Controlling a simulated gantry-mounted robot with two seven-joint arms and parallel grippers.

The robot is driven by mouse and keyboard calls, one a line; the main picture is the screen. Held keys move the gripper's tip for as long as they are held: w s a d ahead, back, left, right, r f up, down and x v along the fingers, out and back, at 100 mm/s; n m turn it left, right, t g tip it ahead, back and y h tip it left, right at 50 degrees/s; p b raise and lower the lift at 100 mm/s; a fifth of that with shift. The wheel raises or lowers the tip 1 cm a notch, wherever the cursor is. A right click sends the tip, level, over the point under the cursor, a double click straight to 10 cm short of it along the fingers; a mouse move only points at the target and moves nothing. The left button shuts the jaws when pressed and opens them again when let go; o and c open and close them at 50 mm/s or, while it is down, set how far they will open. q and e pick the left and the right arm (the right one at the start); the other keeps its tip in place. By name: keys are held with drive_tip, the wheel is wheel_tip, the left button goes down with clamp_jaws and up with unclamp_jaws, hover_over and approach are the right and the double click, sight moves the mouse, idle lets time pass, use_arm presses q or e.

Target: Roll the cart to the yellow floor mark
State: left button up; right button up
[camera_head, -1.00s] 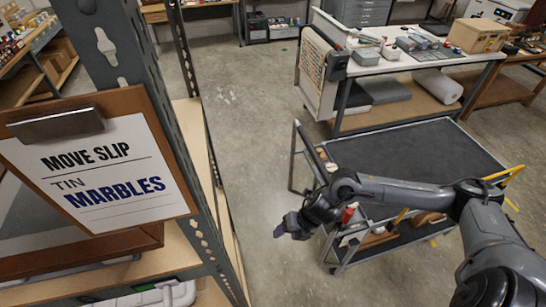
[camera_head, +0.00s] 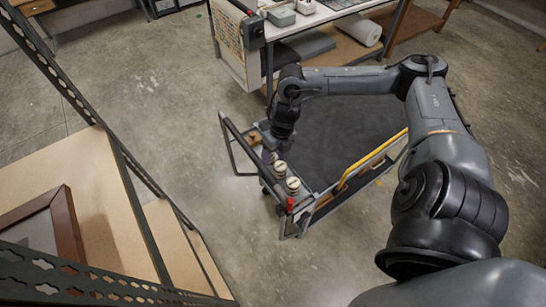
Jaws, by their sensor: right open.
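The cart (camera_head: 340,125) has a dark grey flat top and a grey metal frame, with a push handle (camera_head: 233,143) at its left end and a yellow bar along its right side. My right arm reaches over the top from the right. My right gripper (camera_head: 268,157) points down at the cart's left end, close to the handle; it is open, and its fingertips are small and partly hidden, so I cannot tell whether it touches the frame. I cannot make out the yellow floor mark clearly. My left gripper is out of view.
Shelving with a perforated metal frame (camera_head: 75,95) and wooden boards (camera_head: 75,180) stands at the left, holding a brown picture frame (camera_head: 68,225). A workbench (camera_head: 325,15) stands behind the cart. Bare concrete floor (camera_head: 150,85) lies between shelving and cart, and at right.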

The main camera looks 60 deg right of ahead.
sight(269, 174)
drive_tip(key=f, duration=0.3)
drive_tip(key=a+f+p, duration=0.1)
drive_tip(key=f, duration=0.2)
drive_tip(key=w+f, duration=0.1)
drive_tip(key=f, duration=0.2)
drive_tip(key=shift+a+f+p, duration=0.15)
drive_tip(key=shift+f+p, duration=0.1)
drive_tip(key=shift+p, duration=0.05)
drive_tip(key=shift+f, duration=0.65)
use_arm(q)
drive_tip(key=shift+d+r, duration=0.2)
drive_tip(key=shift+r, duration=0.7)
use_arm(e)
clamp_jaws()
